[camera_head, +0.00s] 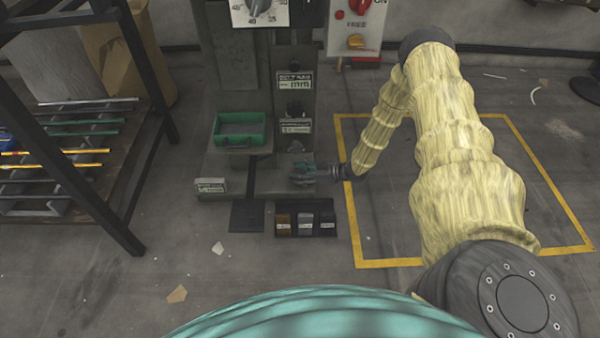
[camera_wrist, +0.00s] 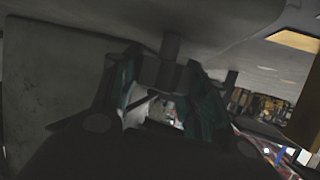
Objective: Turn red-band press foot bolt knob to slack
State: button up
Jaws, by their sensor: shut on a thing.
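The press (camera_head: 293,100) stands at the top middle of the head view, with its foot (camera_head: 245,180) low on the floor. I cannot make out a red band on it. My gripper (camera_head: 303,173), with teal finger pads, is at the right side of the foot, reaching in from the right. In the wrist view, my gripper (camera_wrist: 168,92) is shut around a dark knob (camera_wrist: 166,74) with a short stem above it. In the head view the fingers hide the knob, and its turn position cannot be read.
A green tray (camera_head: 239,145) sits on the press's left side. A dark bin (camera_head: 318,232) with small blocks lies before the foot. A rack (camera_head: 118,215) with rods stands at left. Yellow floor lines (camera_head: 352,225) mark an area at right. Open floor lies in front, with scraps.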

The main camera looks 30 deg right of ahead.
jog(key=shift+n+g+y, duration=1.7)
jog(key=shift+n+g, duration=0.4)
jog(key=shift+n, duration=0.2)
jog(key=shift+a, duration=0.1)
jog(key=o, duration=1)
jog(key=shift+o, duration=0.2)
jog(key=shift+s+d, duration=0.1)
jog(key=shift+d, duration=0.1)
jog(key=shift+s+d+r, duration=0.1)
jog(key=shift+d+r, duration=0.05)
jog(key=shift+d, duration=0.1)
jog(key=s+d, duration=0.6)
jog(key=d, duration=0.6)
jog(key=shift+d+r, duration=0.3)
jog(key=shift+r, duration=0.1)
